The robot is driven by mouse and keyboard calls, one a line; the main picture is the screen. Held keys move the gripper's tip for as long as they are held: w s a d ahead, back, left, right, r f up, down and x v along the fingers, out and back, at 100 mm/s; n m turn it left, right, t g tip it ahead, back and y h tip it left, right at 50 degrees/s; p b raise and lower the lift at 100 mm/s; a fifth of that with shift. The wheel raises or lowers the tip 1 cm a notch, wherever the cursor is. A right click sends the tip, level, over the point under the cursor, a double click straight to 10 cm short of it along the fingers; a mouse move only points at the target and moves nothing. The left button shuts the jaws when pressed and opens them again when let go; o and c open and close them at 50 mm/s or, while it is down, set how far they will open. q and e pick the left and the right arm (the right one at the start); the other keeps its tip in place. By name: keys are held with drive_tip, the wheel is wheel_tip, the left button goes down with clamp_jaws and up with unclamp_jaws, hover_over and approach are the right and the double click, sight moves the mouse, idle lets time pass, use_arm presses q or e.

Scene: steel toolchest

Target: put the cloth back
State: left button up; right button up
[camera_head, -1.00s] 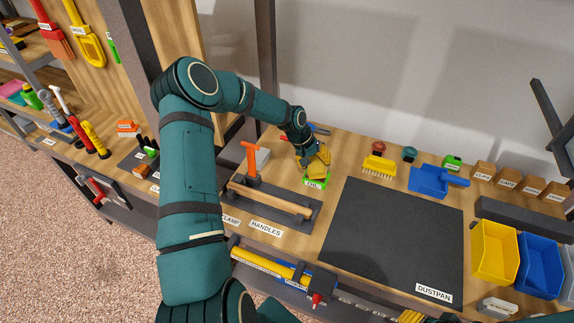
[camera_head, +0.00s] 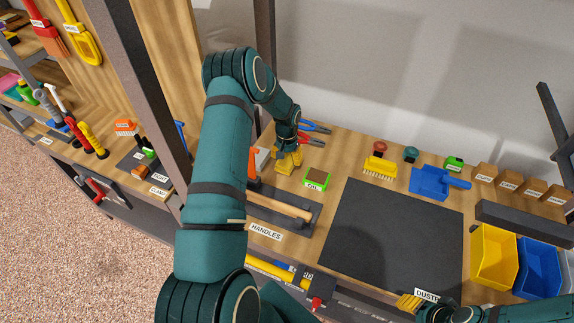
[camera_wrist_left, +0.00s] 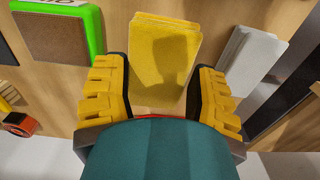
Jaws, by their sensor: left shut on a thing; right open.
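A folded yellow cloth (camera_wrist_left: 165,55) lies between the two yellow fingers of my left gripper (camera_wrist_left: 160,95) in the left wrist view. In the head view my left gripper (camera_head: 288,163) is low over the wooden bench, left of a green-edged block labelled OIL (camera_head: 317,179), and the cloth is hard to tell from the fingers. The block also shows in the wrist view (camera_wrist_left: 55,35). A pale grey folded piece (camera_wrist_left: 255,55) lies on the cloth's other side. My right gripper (camera_head: 410,301) is open at the bottom of the head view, its tips partly visible.
A dark mat (camera_head: 390,235) lies right of the block. Behind it are a yellow brush (camera_head: 379,167) and a blue dustpan (camera_head: 435,182). Pliers (camera_head: 314,127) lie behind my left gripper.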

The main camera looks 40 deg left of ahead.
sight(287, 164)
use_arm(q)
drive_tip(key=shift+f, duration=2)
drive_tip(key=shift+c, duration=0.4)
drive_tip(key=o, duration=1.1)
drive_tip(key=shift+r, duration=0.15)
